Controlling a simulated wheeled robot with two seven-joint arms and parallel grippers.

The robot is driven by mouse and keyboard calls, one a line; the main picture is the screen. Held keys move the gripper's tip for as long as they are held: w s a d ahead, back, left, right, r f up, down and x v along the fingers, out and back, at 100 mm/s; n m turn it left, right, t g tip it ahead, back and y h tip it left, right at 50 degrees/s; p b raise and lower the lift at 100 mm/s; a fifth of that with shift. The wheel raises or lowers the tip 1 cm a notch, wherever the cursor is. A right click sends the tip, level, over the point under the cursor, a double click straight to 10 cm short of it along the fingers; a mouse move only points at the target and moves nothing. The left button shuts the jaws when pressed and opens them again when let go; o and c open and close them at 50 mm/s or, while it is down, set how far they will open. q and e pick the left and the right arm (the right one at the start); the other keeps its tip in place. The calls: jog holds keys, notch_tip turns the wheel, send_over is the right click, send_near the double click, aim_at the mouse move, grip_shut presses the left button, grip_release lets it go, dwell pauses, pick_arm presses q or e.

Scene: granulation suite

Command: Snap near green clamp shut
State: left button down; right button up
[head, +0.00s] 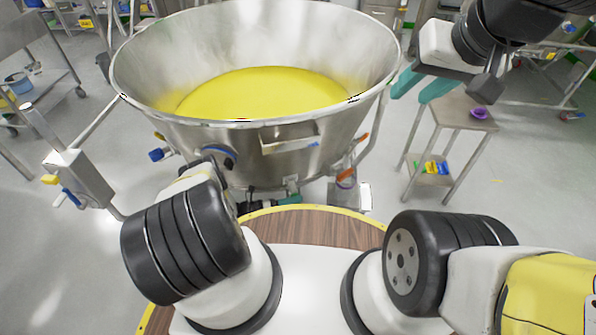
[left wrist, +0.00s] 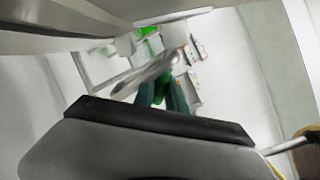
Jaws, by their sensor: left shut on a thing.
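My left gripper (left wrist: 161,93) shows two teal fingers in the left wrist view, shut on a green part between them that appears to be the near green clamp (left wrist: 160,99). A silvery bar crosses in front of the fingers and hides part of the grip. In the head view my left arm reaches down under the front of the big steel bowl, and the grip is mostly hidden there. My right gripper (head: 421,88) is open and empty, raised to the right of the bowl.
The steel bowl (head: 250,25) holds yellow powder (head: 265,90). A small side table (head: 455,112) with a purple item (head: 480,113) stands at right. A steel box on a post (head: 80,175) stands at left. Another bright green part (left wrist: 148,38) shows farther off.

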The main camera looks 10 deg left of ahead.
pick_arm(q)
jog(key=shift+s+r, duration=0.1)
dwell(0.6)
jog(key=r+n, duration=0.1)
jog(key=n, duration=0.1)
jog(key=s+n, duration=0.1)
jog(key=n, duration=0.1)
jog(key=shift+d+r, duration=0.1)
jog(key=shift+r, duration=0.25)
jog(key=shift+s+r+n, duration=0.1)
jog(key=shift+r+n, duration=0.25)
jog(key=shift+n, duration=0.4)
jog(key=shift+s+r+n, duration=0.1)
jog(key=shift+r+n, duration=0.25)
jog(key=shift+n, duration=0.4)
jog(key=c, duration=1.4)
grip_release()
jog(key=shift+d, duration=0.1)
jog(key=shift+o, duration=0.2)
jog(key=shift+r, duration=0.1)
jog(key=v, duration=0.8)
jog(key=shift+o, duration=0.4)
jog(key=shift+d, duration=0.1)
